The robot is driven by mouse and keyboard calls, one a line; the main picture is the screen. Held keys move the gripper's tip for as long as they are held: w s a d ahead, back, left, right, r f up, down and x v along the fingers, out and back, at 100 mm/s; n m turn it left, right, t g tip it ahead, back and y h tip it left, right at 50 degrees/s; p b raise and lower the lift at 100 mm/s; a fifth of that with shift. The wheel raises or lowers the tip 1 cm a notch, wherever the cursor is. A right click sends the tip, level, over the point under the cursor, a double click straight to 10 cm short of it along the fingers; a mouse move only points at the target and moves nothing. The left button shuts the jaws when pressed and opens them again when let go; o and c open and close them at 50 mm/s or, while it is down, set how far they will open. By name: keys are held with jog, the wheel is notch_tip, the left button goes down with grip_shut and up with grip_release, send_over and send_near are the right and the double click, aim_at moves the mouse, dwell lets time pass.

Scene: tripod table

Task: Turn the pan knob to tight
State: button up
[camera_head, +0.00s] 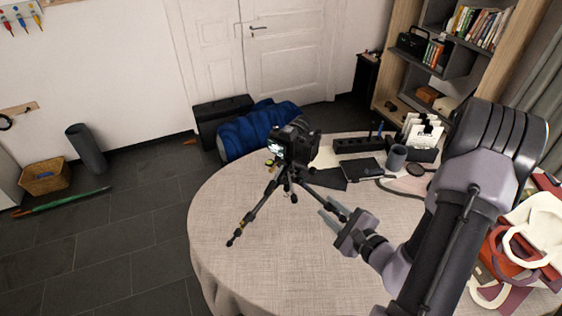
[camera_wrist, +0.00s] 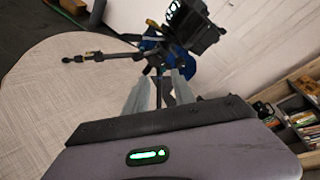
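A small black tripod (camera_head: 287,178) stands on the round table with its legs spread. A black camera (camera_head: 302,145) is mounted on top of it. In the wrist view the tripod (camera_wrist: 112,56) and the camera (camera_wrist: 195,28) are ahead of my fingers, at the top. The pan knob is too small to make out for certain near the tripod head.
The round table (camera_head: 240,215) has free cloth at the left and front. A tablet (camera_head: 361,168), a grey mug (camera_head: 396,157) and a desk organizer stand behind and to the right. Bags (camera_head: 530,235) lie at the right edge. A blue bundle (camera_head: 258,128) is behind the table.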

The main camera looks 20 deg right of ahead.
notch_tip(320, 180, down, 2)
jog(key=b, duration=0.9)
send_near(300, 181)
jog(key=shift+h, duration=0.4)
jog(key=b+x, duration=0.2)
jog(key=x, duration=0.7)
jog(key=shift+w+a, duration=0.1)
jog(key=shift+a, duration=0.1)
grip_shut()
jog(key=shift+r+m+p, duration=0.25)
jog(key=shift+m+p, duration=0.15)
jog(key=shift+p, duration=0.1)
jog(key=shift+m+g+p, duration=0.3)
jog(key=shift+p, duration=0.1)
jog(key=shift+f, duration=0.25)
